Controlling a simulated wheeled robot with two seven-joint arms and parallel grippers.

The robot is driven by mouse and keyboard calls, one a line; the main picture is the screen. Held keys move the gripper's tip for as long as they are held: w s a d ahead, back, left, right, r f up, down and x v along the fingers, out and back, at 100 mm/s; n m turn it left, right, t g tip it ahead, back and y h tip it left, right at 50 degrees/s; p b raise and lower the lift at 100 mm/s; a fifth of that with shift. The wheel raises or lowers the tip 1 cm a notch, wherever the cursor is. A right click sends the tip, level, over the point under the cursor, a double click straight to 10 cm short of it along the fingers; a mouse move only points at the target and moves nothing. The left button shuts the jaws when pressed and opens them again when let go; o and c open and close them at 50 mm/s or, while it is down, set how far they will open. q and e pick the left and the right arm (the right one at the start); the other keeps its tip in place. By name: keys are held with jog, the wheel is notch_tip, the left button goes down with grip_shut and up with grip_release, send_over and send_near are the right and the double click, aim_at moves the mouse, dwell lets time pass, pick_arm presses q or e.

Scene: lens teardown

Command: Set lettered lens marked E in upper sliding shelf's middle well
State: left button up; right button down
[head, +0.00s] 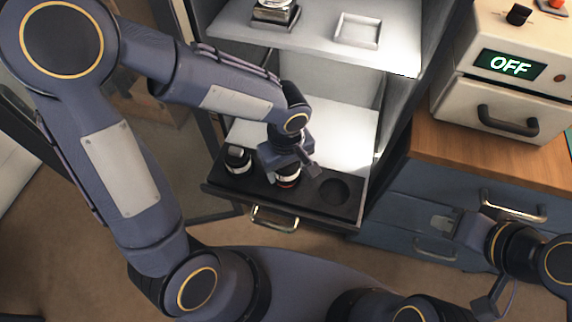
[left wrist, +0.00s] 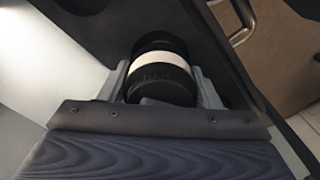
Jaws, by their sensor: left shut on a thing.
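A black lens with a white band (head: 288,173) is at the middle of the pulled-out upper sliding shelf (head: 310,205). Its letter is not readable. My left gripper (head: 287,167) is shut on this lens from above. In the left wrist view the lens (left wrist: 160,78) sits between both fingers (left wrist: 161,88), over the dark shelf surface (left wrist: 192,22). The middle well is hidden under the lens; I cannot tell whether the lens is fully seated. My right gripper (head: 464,262) is open and empty at lower right, apart from the shelf.
Another white-banded lens (head: 238,158) stands at the shelf's left end. The right well (head: 333,191) is empty. A fixed shelf above holds a metallic item (head: 275,12) and a square tray (head: 358,30). A machine (head: 515,75) reading OFF stands on the wooden counter (head: 440,145).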

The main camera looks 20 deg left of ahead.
dwell(0.7)
pick_arm(q)
jog(key=shift+f+b, duration=1.05)
jog(key=shift+b, duration=0.3)
jog(key=o, duration=1.4)
jog(key=shift+r, duration=0.1)
jog(key=shift+r+p, duration=3.45)
jog(key=shift+r, duration=1)
